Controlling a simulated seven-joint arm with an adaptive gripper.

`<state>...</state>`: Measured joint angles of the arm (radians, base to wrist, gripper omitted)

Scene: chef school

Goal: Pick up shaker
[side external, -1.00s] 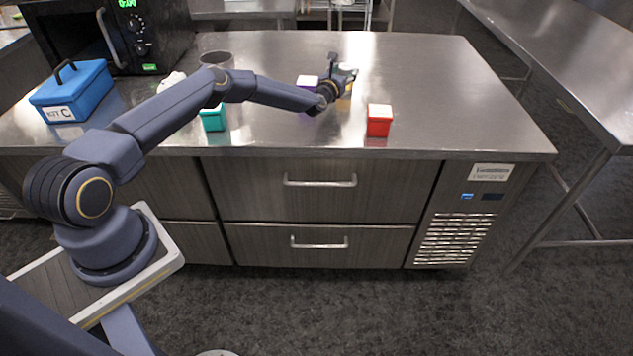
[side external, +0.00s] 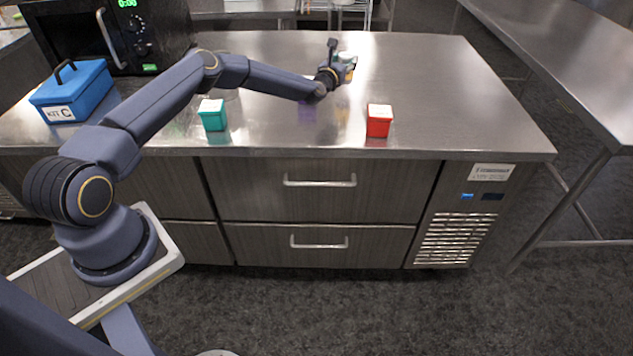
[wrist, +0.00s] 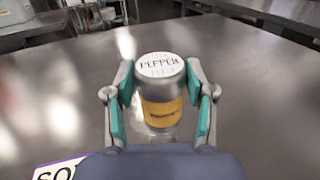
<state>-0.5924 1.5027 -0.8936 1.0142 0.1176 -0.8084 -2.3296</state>
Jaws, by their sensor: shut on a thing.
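The shaker (wrist: 161,108) has a white lid reading PEPPER and a yellow label around a greyish body. In the wrist view it stands upright between the teal pads of my gripper (wrist: 160,84), which is shut on its sides. In the side view the shaker (side external: 347,60) is small and partly covered by my gripper (side external: 342,69), over the back middle of the counter. The gap between its base and the counter is hard to make out.
On the counter (side external: 440,100) stand a teal box (side external: 213,120), a red box (side external: 379,126) and a blue KIT C case (side external: 72,95). A purple-edged box (wrist: 58,168) shows near my gripper. A microwave (side external: 150,35) is at back left. The counter's right side is clear.

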